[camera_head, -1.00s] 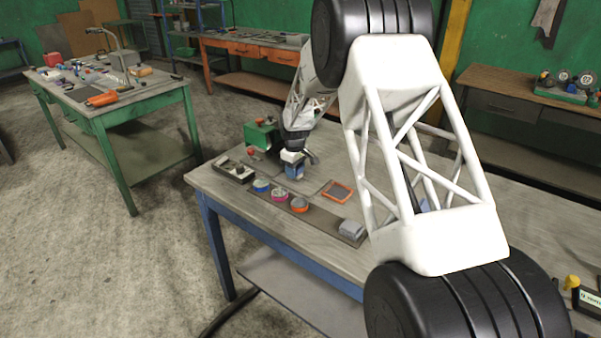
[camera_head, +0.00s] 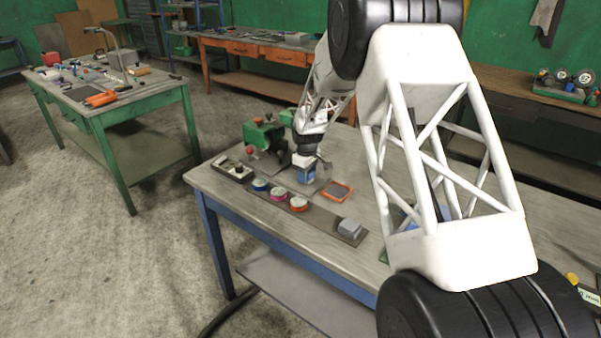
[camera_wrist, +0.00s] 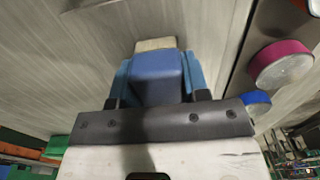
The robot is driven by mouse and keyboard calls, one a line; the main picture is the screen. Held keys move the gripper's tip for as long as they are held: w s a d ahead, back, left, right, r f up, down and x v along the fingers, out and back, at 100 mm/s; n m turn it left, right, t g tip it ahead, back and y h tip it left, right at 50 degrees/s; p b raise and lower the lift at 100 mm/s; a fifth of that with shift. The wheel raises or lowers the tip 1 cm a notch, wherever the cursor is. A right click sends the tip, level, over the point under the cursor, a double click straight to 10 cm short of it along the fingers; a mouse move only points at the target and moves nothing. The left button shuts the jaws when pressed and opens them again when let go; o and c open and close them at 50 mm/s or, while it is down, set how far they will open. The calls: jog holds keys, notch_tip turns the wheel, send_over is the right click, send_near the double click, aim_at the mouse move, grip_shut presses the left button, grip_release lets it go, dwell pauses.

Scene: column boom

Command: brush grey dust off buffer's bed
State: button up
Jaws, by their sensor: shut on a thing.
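My gripper (camera_head: 305,172) is shut on a blue brush (camera_wrist: 157,75). Its pale bristle end (camera_wrist: 156,44) sticks out past the blue fingers in the wrist view. The gripper is low over the workbench (camera_head: 230,185), just behind the row of round tins. The buffer appears to be the green machine (camera_head: 262,133) with a red knob, behind and left of the gripper. My arm and gripper hide part of it. I cannot make out grey dust on its bed, nor whether the bristles touch a surface.
Blue-rimmed (camera_head: 260,185), pink-rimmed (camera_head: 279,193) and orange-rimmed (camera_head: 298,203) tins stand on a dark strip with a grey block (camera_head: 349,228). An orange-edged tray (camera_head: 337,191) lies right of the gripper. A box of small parts (camera_head: 232,170) sits at the left edge.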

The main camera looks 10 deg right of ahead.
aim_at(313, 184)
jog(key=shift+s+d, duration=1.15)
notch_tip(313, 184, up, 8)
jog(key=shift+r, duration=0.25)
